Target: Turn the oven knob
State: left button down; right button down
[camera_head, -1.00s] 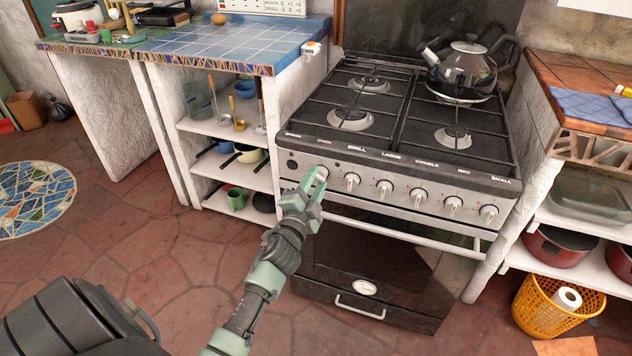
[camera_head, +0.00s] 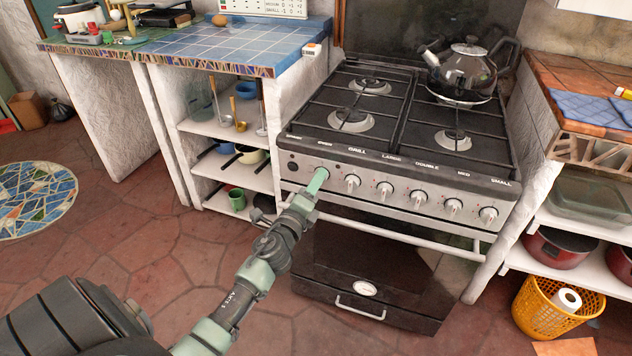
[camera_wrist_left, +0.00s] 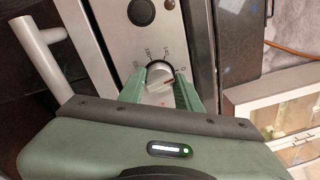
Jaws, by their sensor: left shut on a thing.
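The oven knob is the leftmost knob on the stove's front panel, under the oven label. In the left wrist view the oven knob (camera_wrist_left: 160,78) sits between the two green fingers of my left gripper (camera_wrist_left: 160,88), which is shut on it. In the head view my left gripper (camera_head: 318,181) reaches up to the panel from below left, and its fingers hide most of that knob. The stove (camera_head: 400,125) stands against the wall. My right gripper is not in view.
Several other knobs (camera_head: 417,196) sit in a row right of the gripper. An oven rail (camera_head: 400,236) runs below the panel. A black kettle (camera_head: 468,70) stands on the back right burner. An orange basket (camera_head: 545,318) is on the floor at right.

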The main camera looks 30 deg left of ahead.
pick_arm(q)
jog(key=shift+f+m, duration=0.15)
jog(key=shift+m, duration=0.95)
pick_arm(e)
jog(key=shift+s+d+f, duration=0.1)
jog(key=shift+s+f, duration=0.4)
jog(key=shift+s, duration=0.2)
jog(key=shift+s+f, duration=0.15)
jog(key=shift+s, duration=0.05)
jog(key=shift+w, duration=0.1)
pick_arm(q)
jog(key=c, duration=1)
grip_release()
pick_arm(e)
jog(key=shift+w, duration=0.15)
pick_arm(q)
jog(key=shift+s, duration=0.1)
jog(key=v, duration=0.7)
jog(key=shift+s, duration=0.35)
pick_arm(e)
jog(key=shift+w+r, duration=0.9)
